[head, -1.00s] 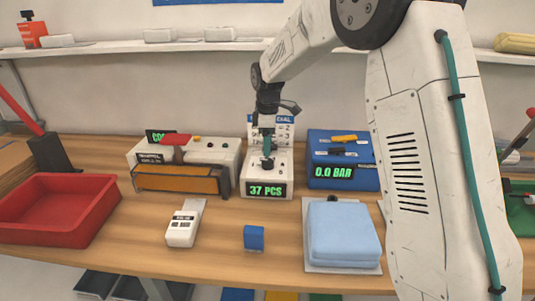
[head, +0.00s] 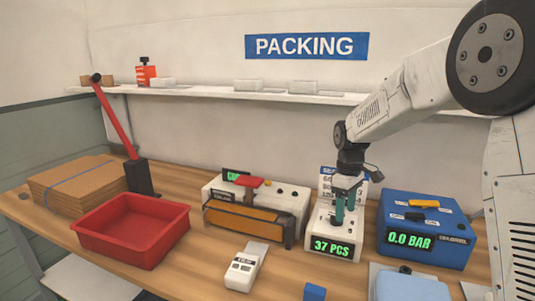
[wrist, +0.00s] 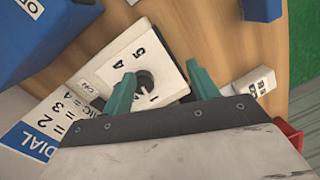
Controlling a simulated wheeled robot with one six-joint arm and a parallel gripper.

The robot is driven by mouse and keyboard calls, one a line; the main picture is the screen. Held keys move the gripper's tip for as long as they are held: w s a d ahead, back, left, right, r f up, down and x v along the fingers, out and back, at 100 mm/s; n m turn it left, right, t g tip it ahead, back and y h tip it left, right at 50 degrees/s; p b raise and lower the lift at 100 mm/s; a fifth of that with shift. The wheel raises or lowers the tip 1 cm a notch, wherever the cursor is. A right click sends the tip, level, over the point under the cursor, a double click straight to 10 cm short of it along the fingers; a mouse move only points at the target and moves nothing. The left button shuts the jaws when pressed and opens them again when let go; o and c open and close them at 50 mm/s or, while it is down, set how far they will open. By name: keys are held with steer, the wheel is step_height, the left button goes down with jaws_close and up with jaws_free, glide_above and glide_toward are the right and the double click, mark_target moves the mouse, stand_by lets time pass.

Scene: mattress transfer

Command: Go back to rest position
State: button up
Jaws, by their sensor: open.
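My gripper (head: 346,205) hangs point-down over the white counter device (head: 322,245), whose green display reads 37 PCS. Its teal fingers are apart. In the wrist view my gripper (wrist: 160,82) is open, with the device's dark round knob (wrist: 146,82) between the fingers as seen from above. Nothing shows held. I cannot tell whether a finger touches the knob. My arm comes in from the upper right, bent at the elbow.
A blue box (head: 425,232) reading 0.0 BAR stands right of the device. A sealer (head: 255,208) stands left, with a red tray (head: 132,230) and cardboard stack (head: 75,185) beyond. A white handheld device (head: 244,268) and small blue block (head: 315,292) lie in front.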

steer(key=s+d+r+m+t, duration=0.1)
steer(key=s+r+m, duration=0.2)
steer(key=s, duration=0.9)
steer(key=s+r+m, duration=0.3)
steer(key=s, duration=1)
steer(key=s+d+r+m+t, duration=0.1)
steer(key=s+r+m, duration=0.2)
steer(key=s, duration=1)
steer(key=shift+d+r+m+t, duration=0.3)
steer(key=shift+d+r, duration=0.05)
steer(key=shift+r, duration=0.05)
